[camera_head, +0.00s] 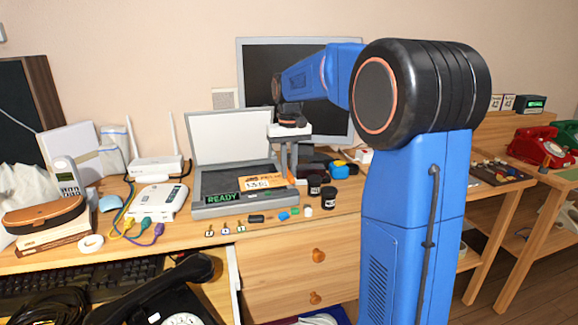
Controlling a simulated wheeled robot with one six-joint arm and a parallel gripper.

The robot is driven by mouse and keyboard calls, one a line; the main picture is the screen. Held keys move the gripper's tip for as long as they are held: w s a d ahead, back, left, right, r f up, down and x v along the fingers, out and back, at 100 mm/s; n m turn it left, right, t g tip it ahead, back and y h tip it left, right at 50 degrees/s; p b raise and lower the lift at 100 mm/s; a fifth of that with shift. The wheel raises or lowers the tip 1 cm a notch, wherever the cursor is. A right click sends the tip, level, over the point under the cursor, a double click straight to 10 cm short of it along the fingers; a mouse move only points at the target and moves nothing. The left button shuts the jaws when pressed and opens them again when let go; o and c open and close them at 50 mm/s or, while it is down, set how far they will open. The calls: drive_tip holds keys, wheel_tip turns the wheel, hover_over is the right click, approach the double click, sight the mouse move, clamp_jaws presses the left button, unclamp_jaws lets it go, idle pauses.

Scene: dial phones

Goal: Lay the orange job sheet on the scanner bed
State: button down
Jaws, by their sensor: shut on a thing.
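The orange job sheet (256,184), with a white printed panel, shows over the right part of the scanner bed (213,184). The scanner is grey, its lid (230,137) stands open, and its front display reads READY. My gripper (290,175) points down at the right edge of the sheet and is shut on that edge. The sheet looks about flat; I cannot tell whether it touches the bed or is held just above it. The fingertips are small and partly hard to make out.
A monitor (256,75) stands behind the scanner. Dark jars (328,197) and small coloured items sit to its right and front. A white router (155,166) and a white box with cables (157,201) stand to its left. A black telephone (180,290) is at front left.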

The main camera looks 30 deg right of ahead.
drive_tip(key=shift+f, duration=0.1)
drive_tip(key=c, duration=1.7)
unclamp_jaws()
drive_tip(key=shift+o, duration=0.2)
wheel_tip(320, 180, up, 18)
drive_tip(key=shift+f, duration=0.25)
drive_tip(key=s+a+f+n+t, duration=0.1)
drive_tip(key=s+a+f, duration=0.25)
drive_tip(key=s, duration=0.55)
drive_tip(key=s+a+f+t, duration=0.1)
drive_tip(key=s+a+f, duration=0.3)
drive_tip(key=s, duration=0.5)
drive_tip(key=s+a+f+n+t, duration=0.1)
drive_tip(key=s+a+f+t, duration=0.1)
drive_tip(key=s+f, duration=1.5)
wheel_tip(320, 180, down, 2)
drive_tip(key=shift+s+a+t, duration=0.15)
drive_tip(key=shift+a+t, duration=0.15)
drive_tip(key=shift+t, duration=0.1)
